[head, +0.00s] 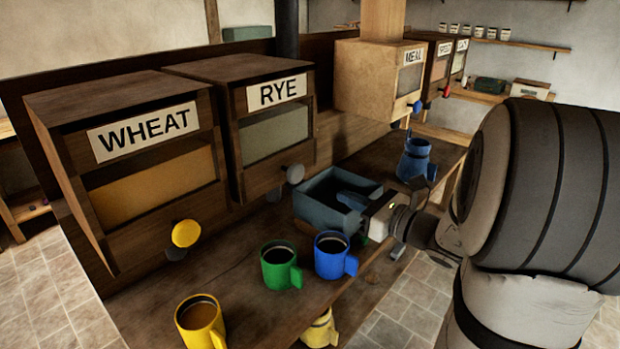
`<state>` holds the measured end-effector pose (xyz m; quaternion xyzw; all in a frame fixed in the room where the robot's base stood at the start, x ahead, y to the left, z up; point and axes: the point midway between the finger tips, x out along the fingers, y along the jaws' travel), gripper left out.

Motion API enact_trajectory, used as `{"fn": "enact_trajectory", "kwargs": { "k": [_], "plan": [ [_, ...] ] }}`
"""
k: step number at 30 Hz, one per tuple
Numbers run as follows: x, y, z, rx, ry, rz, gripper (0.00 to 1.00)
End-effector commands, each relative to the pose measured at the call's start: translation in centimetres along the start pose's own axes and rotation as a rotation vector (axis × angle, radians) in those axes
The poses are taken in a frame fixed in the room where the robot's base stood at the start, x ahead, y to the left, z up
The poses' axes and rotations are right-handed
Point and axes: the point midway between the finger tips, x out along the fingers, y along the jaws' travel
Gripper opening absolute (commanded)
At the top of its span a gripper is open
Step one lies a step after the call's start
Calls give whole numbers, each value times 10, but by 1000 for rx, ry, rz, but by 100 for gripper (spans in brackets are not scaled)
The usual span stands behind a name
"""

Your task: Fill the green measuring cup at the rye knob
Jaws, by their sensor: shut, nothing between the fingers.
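The green measuring cup (281,267) stands upright on the bench, handle to the right, left of a blue cup. Its inside looks dark; I cannot tell whether it holds anything. The rye bin (278,135) has a dark wooden front, a RYE label and a window. Its grey knob (294,174) sticks out low on the front, behind and above the green cup. My gripper (370,220) is shut and empty, at the right edge of the blue-grey tray, to the right of the knob and cup. Its fingertips are hard to make out against the tray.
The blue cup (334,256) stands close to the green cup. A yellow cup (201,321) is at front left; another yellow item (320,330) is below the bench edge. The blue-grey tray (312,208) and a blue jug (413,163) stand farther back. The wheat knob (186,233) sticks out left.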

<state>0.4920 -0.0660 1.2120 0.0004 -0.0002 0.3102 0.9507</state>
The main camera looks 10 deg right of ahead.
Motion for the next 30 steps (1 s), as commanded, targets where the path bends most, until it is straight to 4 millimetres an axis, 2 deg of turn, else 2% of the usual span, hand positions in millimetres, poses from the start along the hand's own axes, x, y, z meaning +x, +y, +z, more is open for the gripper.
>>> {"fn": "enact_trajectory", "kwargs": {
  "k": [9,15,21,30],
  "plan": [
    [66,1,2,1,2,5,0],
    [98,1,2,1,1,3,0],
    [112,0,1,0,0,0,0],
    [114,-1,0,-1,0,-2,0]
  ]
}}
